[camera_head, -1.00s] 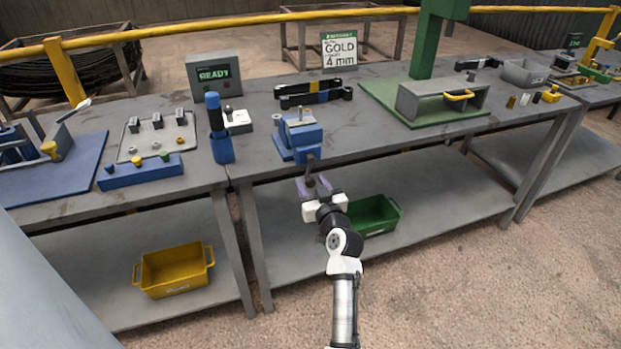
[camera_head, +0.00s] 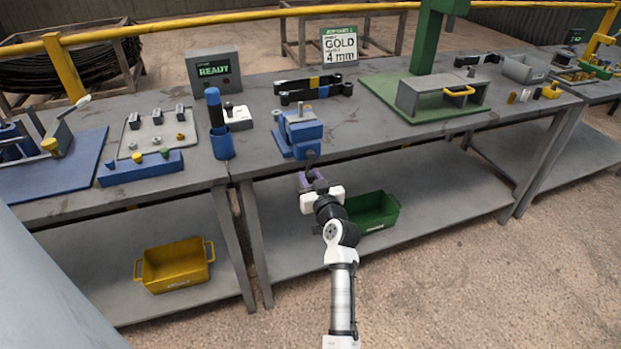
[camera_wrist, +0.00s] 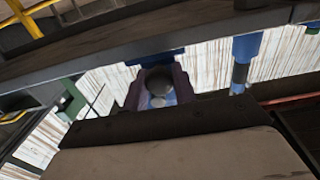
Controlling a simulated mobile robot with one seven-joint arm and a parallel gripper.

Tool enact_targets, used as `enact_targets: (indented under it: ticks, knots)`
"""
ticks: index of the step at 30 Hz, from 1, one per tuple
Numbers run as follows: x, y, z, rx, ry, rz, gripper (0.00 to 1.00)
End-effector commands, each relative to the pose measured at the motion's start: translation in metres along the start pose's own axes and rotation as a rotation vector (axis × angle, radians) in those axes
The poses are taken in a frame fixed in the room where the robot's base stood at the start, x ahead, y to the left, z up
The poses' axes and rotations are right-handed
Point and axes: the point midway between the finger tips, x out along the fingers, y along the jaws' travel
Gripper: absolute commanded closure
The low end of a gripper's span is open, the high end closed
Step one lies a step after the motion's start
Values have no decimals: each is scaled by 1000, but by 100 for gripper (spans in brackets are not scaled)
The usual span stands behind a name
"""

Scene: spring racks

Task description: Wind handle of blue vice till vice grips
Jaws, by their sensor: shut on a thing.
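The blue vice (camera_head: 299,134) stands at the front edge of the middle bench, with a silver pin upright on its top. Its dark handle end (camera_head: 311,157) points out past the bench edge towards me. My gripper (camera_head: 312,178) is just below and in front of the vice. In the wrist view, the purple fingers of my gripper (camera_wrist: 158,98) are on either side of a round dark handle knob (camera_wrist: 157,80) and shut on it. Blue vice parts show behind the knob. The vice's jaw gap is too small to judge.
A grey box with a yellow handle (camera_head: 440,97) is to the right. A green bin (camera_head: 375,214) sits on the lower shelf behind my arm.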

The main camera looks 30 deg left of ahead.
Motion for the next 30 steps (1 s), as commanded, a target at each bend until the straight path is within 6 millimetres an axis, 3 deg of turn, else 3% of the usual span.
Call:
enact_targets:
  ticks: [8,30]
  knots:
    - [0,-6,-2,107,-1,0,96]
    - [-1,-30,-23,699,-3,-1,96]
